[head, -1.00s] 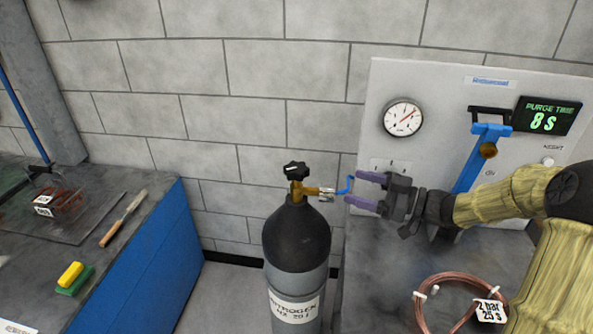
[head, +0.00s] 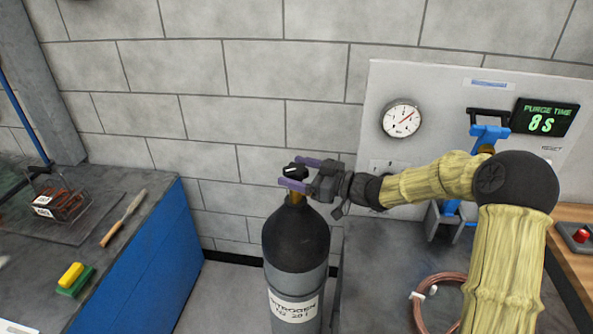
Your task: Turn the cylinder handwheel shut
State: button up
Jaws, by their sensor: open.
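The cylinder handwheel (head: 293,171) is a small black knob with a white mark, on a brass valve (head: 295,197) at the top of the nitrogen cylinder (head: 296,240). The cylinder stands upright with a dark shoulder and a grey body. My gripper (head: 298,173) is open, its purple fingers pointing left, one on the far side and one on the near side of the handwheel. I cannot tell whether the fingers touch it. The valve's outlet is hidden behind my gripper.
A copper coil (head: 432,290) lies on the grey bench. A blue-sided bench (head: 135,260) with tools is at left.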

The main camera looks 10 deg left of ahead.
jog(key=shift+a, duration=0.3)
jog(key=c, duration=1)
